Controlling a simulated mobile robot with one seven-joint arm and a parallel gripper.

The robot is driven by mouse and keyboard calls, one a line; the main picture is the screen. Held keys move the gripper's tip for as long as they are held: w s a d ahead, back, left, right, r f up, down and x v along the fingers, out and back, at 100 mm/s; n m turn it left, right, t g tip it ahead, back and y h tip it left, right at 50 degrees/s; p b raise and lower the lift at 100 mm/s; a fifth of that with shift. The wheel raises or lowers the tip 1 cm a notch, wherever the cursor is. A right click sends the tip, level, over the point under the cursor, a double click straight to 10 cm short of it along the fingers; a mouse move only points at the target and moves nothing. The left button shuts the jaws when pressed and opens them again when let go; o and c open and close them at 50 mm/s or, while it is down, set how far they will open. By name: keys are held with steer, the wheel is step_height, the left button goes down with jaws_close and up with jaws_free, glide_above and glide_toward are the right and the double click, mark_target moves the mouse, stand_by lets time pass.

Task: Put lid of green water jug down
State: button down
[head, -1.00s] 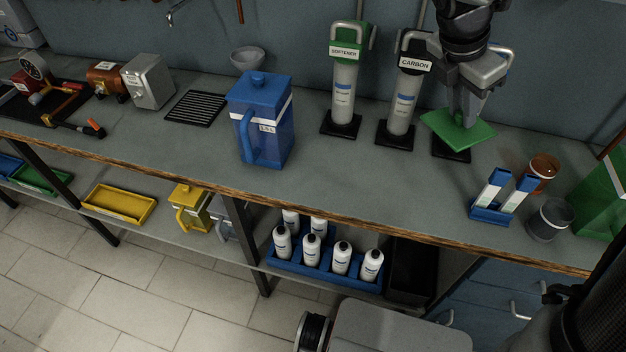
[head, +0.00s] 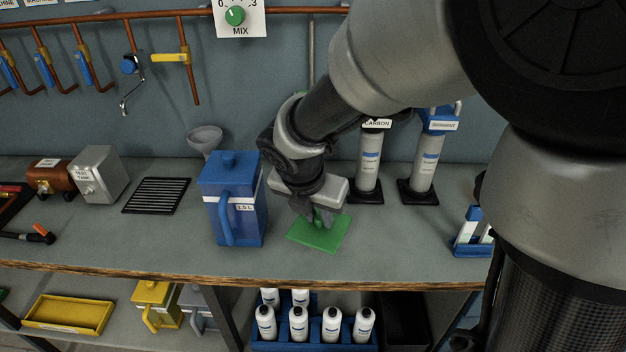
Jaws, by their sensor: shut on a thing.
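The green lid (head: 319,236) is a flat square plate with a small knob. It is at the middle of the head view, just right of the blue jug, over bare counter. My gripper (head: 322,213) points down and is shut on the lid's knob. The lid looks level and low over the counter; I cannot tell whether it touches.
The blue jug (head: 233,205) stands close left of the lid. Carbon (head: 369,165) and sediment (head: 426,165) filters stand behind right. A black rack (head: 156,195) lies left. The counter's wooden front edge (head: 180,276) is near. Free counter lies right of the lid.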

mark_target(316, 234)
step_height(316, 234, down, 8)
steer(key=shift+r+b, duration=0.25)
steer(key=shift+b, duration=0.95)
steer(key=shift+f, duration=0.1)
steer(key=shift+f, duration=0.1)
steer(key=c, duration=1.6)
jaws_free()
steer(key=shift+o, duration=0.2)
